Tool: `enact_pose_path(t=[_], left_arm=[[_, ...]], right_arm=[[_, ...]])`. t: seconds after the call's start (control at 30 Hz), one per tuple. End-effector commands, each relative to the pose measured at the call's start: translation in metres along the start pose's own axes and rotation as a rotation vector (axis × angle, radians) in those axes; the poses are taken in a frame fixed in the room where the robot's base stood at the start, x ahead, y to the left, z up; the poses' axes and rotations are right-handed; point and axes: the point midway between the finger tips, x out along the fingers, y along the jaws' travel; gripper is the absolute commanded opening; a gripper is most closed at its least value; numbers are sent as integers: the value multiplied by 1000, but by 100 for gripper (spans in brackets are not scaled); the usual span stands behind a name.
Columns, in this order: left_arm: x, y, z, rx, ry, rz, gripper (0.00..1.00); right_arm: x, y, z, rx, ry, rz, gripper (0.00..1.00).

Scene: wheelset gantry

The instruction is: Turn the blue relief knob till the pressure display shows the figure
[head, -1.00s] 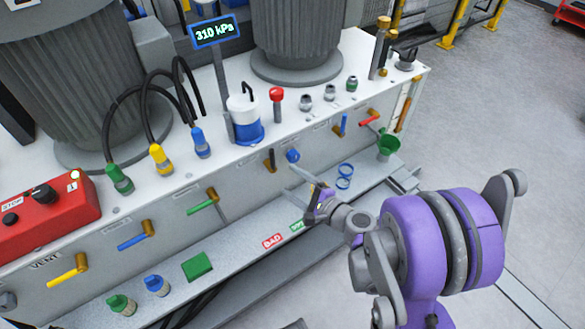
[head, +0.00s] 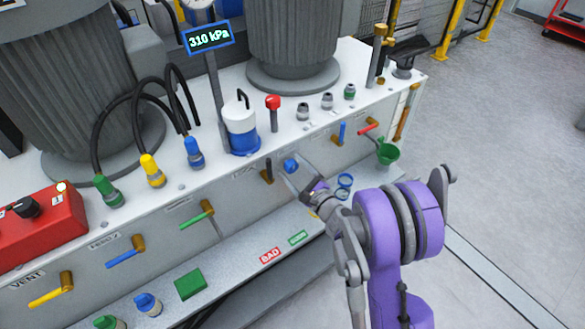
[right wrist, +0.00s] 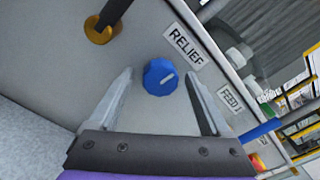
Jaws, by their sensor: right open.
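The blue relief knob (head: 290,165) is on the front face of the white bench. In the right wrist view the knob (right wrist: 160,77) has a pale pointer mark and sits below a RELIEF label (right wrist: 185,45). The pressure display (head: 209,38) reads 310 kPa. My right gripper (head: 297,172) is open at the knob. In the right wrist view its two fingers (right wrist: 158,95) stand on either side of the knob, with gaps to both. Whether the fingertips reach past the knob's face is hard to tell. My left gripper is not in view.
A black-handled valve (head: 267,170) is just left of the knob. A blue lever (head: 341,132), a red lever (head: 368,127) and a green funnel (head: 388,152) are to the right.

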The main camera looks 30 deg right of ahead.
Motion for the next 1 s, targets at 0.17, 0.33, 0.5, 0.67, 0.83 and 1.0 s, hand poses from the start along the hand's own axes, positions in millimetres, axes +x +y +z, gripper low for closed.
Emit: enact_pose_path(t=[0.17, 0.33, 0.5, 0.67, 0.83, 1.0], left_arm=[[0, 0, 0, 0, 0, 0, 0], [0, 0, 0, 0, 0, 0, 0], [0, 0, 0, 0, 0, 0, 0], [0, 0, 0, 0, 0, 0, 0], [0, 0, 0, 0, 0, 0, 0], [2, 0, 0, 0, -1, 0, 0]], right_arm=[[8, 0, 0, 0, 0, 0, 82], [8, 0, 0, -1, 0, 0, 82], [8, 0, 0, -1, 0, 0, 60], [8, 0, 0, -1, 0, 0, 31], [8, 0, 0, -1, 0, 0, 1], [8, 0, 0, -29, -1, 0, 0]])
